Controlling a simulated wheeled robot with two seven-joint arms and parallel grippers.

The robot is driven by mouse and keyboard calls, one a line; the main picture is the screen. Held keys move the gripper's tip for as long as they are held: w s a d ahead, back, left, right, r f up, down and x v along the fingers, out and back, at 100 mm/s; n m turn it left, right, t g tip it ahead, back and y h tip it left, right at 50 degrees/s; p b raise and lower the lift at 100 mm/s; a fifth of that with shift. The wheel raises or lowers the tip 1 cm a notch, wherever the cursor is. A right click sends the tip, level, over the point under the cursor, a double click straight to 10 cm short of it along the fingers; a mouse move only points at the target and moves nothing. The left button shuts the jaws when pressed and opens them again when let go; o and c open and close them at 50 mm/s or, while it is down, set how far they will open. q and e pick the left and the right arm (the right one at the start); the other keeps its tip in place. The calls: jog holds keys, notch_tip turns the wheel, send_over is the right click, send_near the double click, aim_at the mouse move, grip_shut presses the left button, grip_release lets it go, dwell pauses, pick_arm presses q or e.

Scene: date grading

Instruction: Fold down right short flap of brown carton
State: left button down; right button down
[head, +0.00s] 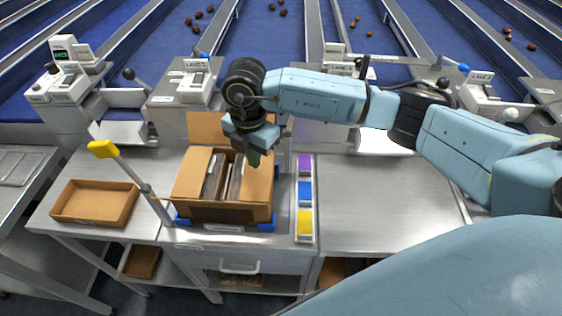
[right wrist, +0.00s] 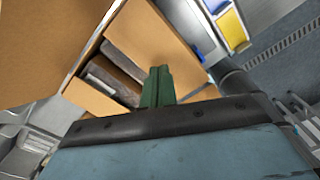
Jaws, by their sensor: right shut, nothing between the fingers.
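The brown carton (head: 222,212) stands open on the steel bench, left of centre in the head view. Dark packs (head: 214,175) show in the gap between its side flaps. The left flap (head: 190,172) and right flap (head: 260,182) lie across parts of the opening, and a back flap (head: 207,127) stands up. My right gripper (head: 253,158) is shut and empty over the carton's right rear part. In the right wrist view its green fingers (right wrist: 158,85) are together in front of a brown flap (right wrist: 150,38); contact cannot be told. My left gripper is out of view.
Blue corner holders (head: 265,225) surround the carton's base. Purple, blue and yellow bins (head: 305,222) stand close on its right. A yellow-topped post (head: 103,149) leans at its left, beside an empty brown tray (head: 95,203). The right bench (head: 380,215) is clear.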

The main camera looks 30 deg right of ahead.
notch_tip(320, 180, up, 8)
jog(key=p, duration=0.5)
jog(key=shift+r, duration=0.25)
jog(key=shift+a+f, duration=0.1)
